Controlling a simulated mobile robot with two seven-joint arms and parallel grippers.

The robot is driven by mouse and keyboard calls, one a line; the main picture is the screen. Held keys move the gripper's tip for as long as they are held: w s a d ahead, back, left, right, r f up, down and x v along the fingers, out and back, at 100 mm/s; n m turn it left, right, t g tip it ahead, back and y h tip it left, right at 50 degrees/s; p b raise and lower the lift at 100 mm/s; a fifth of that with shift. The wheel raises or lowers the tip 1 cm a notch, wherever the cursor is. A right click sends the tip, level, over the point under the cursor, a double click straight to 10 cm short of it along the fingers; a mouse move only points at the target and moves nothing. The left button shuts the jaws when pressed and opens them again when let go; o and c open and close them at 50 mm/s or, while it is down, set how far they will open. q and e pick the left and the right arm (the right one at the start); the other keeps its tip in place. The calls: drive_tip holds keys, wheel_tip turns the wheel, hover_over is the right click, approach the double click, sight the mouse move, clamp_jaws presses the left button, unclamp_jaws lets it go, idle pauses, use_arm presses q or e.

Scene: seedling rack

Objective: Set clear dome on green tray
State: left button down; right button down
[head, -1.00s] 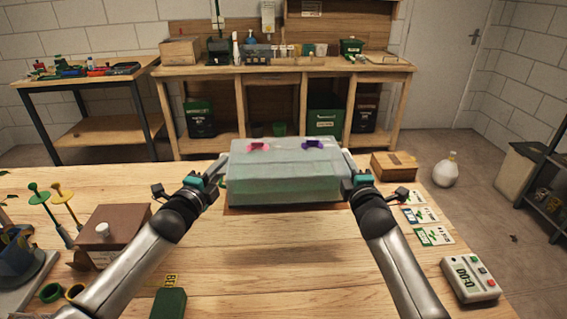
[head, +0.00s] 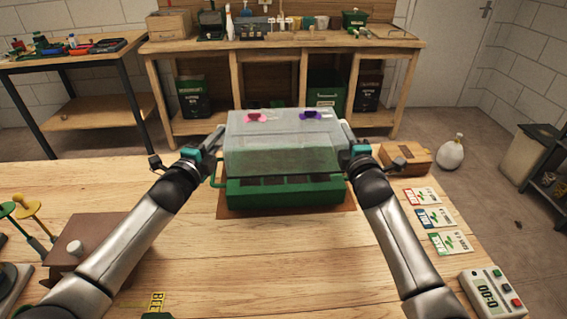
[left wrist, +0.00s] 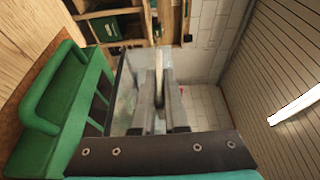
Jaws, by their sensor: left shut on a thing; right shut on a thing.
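The clear dome (head: 270,145) is a see-through box with one pink and one purple piece on its top. My left gripper (head: 217,142) and right gripper (head: 346,142) are shut on its left and right sides. The green tray (head: 285,194) sits beneath on a brown mat, with dark cells showing below the dome's front edge. In the left wrist view the tray (left wrist: 75,105) with its handle is at left. My left gripper's fingers (left wrist: 160,105) are against the dome's wall (left wrist: 124,95). The dome's lower edge looks apart from the tray there.
A brown box (head: 92,245) stands at the front left. A cardboard box (head: 405,157), several seed packets (head: 435,218) and a timer (head: 492,292) lie on the right. The wooden table (head: 250,265) is clear in front of the tray.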

use_arm(q)
drive_tip(key=shift+s, duration=0.1)
use_arm(e)
drive_tip(key=shift+s, duration=0.1)
